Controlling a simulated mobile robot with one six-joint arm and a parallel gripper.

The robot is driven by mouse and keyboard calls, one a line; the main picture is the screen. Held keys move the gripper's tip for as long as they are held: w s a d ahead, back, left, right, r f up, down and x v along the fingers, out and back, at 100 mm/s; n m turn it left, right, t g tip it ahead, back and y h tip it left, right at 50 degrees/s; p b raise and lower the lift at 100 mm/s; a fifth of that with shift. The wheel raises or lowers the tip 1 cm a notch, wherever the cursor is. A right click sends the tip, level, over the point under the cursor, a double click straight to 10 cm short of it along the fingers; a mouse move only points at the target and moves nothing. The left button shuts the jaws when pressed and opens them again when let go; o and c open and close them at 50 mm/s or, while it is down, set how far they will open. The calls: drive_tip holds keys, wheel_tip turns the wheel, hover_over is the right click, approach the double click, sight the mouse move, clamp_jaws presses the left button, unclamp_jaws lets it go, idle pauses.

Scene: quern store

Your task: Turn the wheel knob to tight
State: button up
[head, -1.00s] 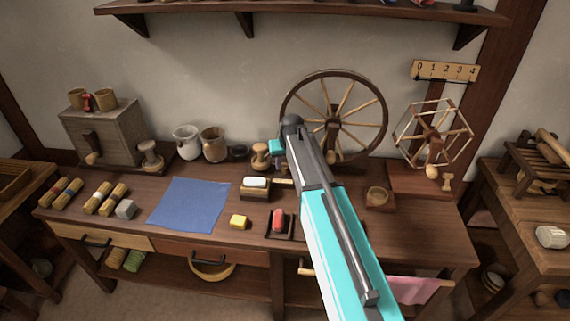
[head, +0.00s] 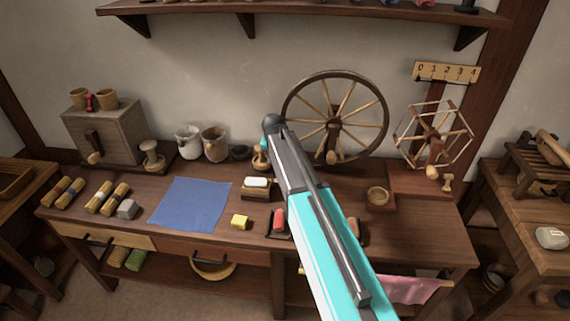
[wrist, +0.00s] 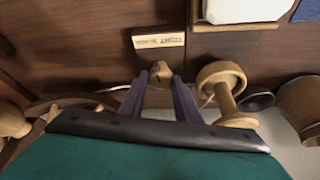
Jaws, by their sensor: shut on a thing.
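A small wooden knob (wrist: 160,72) shows between the fingertips in the wrist view. My gripper (wrist: 160,86) is shut on it, with one purple finger on each side. A pale plate (wrist: 159,41) with small dark lettering lies just beyond the knob; I cannot read it clearly. The spoked wheel (head: 335,118) stands at the back of the bench in the head view, and a dark curved part, perhaps its rim, shows at left in the wrist view. In the head view my arm hides the knob, the plate and my fingertips.
A turned wooden spool (wrist: 222,85) stands close beside the right finger. A white block in a holder (head: 257,184), a yellow block (head: 239,222) and a red piece (head: 279,220) lie nearby. A blue cloth (head: 190,204) lies flat to the left.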

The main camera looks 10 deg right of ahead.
drive_tip(key=m, duration=0.2)
drive_tip(key=m+g+h, duration=0.1)
drive_tip(key=m, duration=0.2)
drive_tip(key=shift+w+a+m+g+h, duration=0.1)
drive_tip(key=shift+w+m+g+h, duration=0.15)
drive_tip(key=shift+m+g+h, duration=0.05)
drive_tip(key=m+g, duration=0.1)
drive_tip(key=m, duration=0.1)
drive_tip(key=m+g+b, duration=0.1)
drive_tip(key=m, duration=0.2)
drive_tip(key=shift+h, duration=0.3)
drive_tip(key=shift+a, duration=0.1)
drive_tip(key=o, duration=1)
drive_tip(key=shift+r, duration=0.1)
drive_tip(key=v, duration=1.3)
drive_tip(key=shift+a+r+b, duration=0.1)
drive_tip(key=shift+r+b, duration=0.15)
drive_tip(key=shift+b, duration=0.15)
drive_tip(key=shift+r, duration=0.1)
